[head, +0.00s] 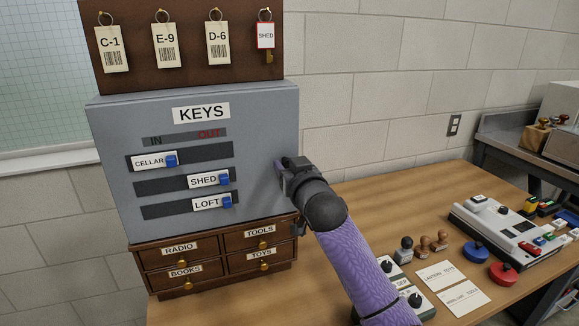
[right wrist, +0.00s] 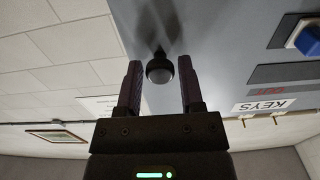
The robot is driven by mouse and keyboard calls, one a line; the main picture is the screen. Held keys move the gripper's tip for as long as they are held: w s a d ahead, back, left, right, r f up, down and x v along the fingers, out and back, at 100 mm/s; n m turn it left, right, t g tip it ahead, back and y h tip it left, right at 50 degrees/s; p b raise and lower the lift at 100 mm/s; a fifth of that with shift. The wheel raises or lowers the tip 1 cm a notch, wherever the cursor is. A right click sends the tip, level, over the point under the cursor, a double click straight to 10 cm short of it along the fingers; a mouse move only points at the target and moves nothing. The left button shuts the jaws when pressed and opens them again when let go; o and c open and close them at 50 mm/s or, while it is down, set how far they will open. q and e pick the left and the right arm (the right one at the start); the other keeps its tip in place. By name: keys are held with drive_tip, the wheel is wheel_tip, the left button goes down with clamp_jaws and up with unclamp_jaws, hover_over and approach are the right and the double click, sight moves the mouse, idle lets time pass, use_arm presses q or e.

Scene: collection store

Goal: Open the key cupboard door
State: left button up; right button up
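The grey key cupboard (head: 265,120) stands on a small wooden drawer unit, its front labelled KEYS. Its door looks closed. The front carries slider rows with tags CELLAR, SHED and LOFT; CELLAR sits toward IN, SHED and LOFT toward OUT. My right gripper (head: 283,166) is at the right edge of the front. In the right wrist view, a dark round knob (right wrist: 159,70) on the grey door lies between the open fingers of my right gripper (right wrist: 160,84), with a gap on both sides. The knob is hidden behind the gripper in the head view. My left gripper is not in view.
The drawer unit (head: 221,283) below has labelled drawers with brass knobs. A brown board (head: 190,77) with hanging key tags is above. Stamps (head: 424,245), cards, ink pads and a pale machine (head: 497,228) occupy the table's right. Bare tabletop (head: 390,190) lies right of the cupboard.

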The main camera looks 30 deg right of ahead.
clamp_jaws()
idle(1.1)
